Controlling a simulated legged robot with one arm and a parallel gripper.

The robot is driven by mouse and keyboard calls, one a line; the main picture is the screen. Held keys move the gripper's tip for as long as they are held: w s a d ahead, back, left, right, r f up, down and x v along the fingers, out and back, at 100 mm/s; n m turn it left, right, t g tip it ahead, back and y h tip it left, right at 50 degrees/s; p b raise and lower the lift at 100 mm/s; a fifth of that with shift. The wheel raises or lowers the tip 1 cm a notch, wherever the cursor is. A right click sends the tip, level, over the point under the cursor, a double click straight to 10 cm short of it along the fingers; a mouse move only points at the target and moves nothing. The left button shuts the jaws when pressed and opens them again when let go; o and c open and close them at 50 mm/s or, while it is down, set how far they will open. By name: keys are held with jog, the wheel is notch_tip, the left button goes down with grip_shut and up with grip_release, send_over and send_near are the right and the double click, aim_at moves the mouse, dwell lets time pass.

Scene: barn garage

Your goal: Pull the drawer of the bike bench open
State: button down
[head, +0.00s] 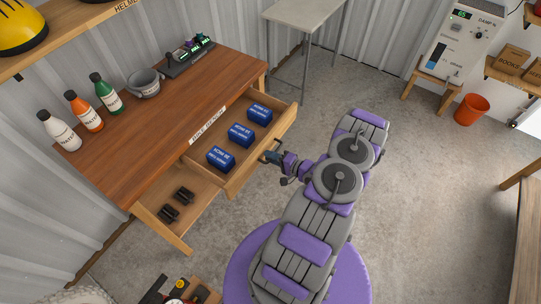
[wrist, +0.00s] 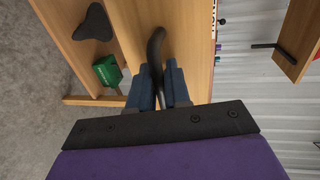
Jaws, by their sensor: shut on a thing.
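The bike bench (head: 160,110) is a wooden bench with a label on its front edge. Its drawer (head: 285,123) is pulled out, and three blue boxes (head: 240,134) lie in it. My gripper (head: 271,156) is at the middle of the drawer front, shut on the dark handle. In the wrist view, the blue fingers (wrist: 160,88) stand on either side of the curved black handle (wrist: 155,47), against the wooden drawer front (wrist: 183,30). The fingertips partly hide the handle.
Bottles (head: 85,111), a grey pot (head: 146,83) and a dark rack (head: 188,55) stand on the bench top. A lower shelf (head: 190,190) holds dark items. A grey table (head: 305,12) stands behind; an orange bucket (head: 472,109) is at the right. The floor right of my arm is clear.

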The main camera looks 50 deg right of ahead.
jog(key=shift+a+f, duration=0.25)
jog(key=shift+a, duration=0.1)
jog(key=c, duration=1.3)
grip_release()
jog(key=shift+w, duration=0.1)
jog(key=shift+r, duration=0.1)
jog(key=shift+d, duration=0.1)
jog(key=p+v, duration=0.2)
jog(key=v, duration=1.5)
jog(key=shift+d, duration=0.1)
